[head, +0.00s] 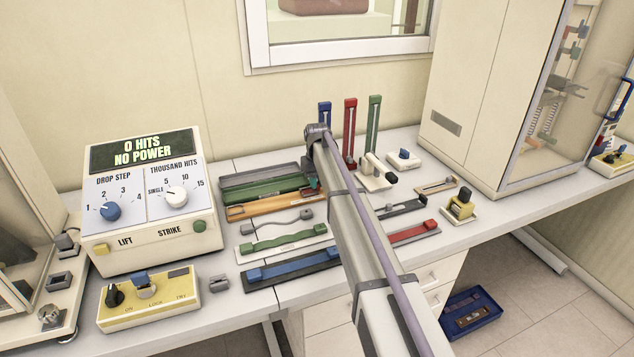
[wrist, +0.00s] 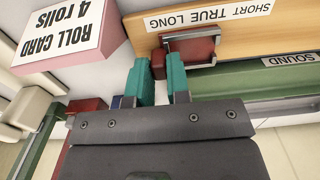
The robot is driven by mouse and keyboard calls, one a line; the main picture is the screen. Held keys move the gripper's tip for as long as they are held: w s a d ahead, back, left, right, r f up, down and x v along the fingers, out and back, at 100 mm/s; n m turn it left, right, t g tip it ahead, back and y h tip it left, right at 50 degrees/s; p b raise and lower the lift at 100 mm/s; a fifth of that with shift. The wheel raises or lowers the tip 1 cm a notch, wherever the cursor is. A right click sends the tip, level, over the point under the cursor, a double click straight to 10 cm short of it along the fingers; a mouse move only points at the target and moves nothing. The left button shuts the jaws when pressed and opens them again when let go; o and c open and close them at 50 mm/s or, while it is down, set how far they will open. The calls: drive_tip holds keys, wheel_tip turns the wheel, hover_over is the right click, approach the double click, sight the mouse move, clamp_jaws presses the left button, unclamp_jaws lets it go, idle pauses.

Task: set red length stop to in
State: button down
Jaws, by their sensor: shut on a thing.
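The red block (wrist: 194,49), apparently the red length stop, sits at the edge of the orange board (wrist: 235,38) marked SHORT TRUE LONG in the wrist view. A grey metal frame borders the block. My gripper (wrist: 161,72) has its teal fingers at the block's near left end, closed on a part of it with a narrow gap between them. In the head view the orange board (head: 265,207) lies on the bench, and the red block (head: 311,192) shows small at its right end beside my arm. My fingertips are mostly hidden there by my arm.
A green strip labelled SOUND (wrist: 290,78) lies alongside the orange board. A pink block labelled ROLL CARD (wrist: 75,35) is close to the gripper. Blue, red (head: 350,132) and green uprights stand behind my arm. A control box (head: 150,205) stands at left.

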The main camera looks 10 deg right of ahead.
sight(299, 195)
drive_tip(key=a, duration=0.3)
drive_tip(key=s+a, duration=0.1)
drive_tip(key=a, duration=0.2)
drive_tip(key=shift+s+a, duration=0.15)
drive_tip(key=c, duration=1.1)
unclamp_jaws()
drive_tip(key=shift+a, duration=0.15)
drive_tip(key=shift+c, duration=0.2)
drive_tip(key=shift+o, duration=0.3)
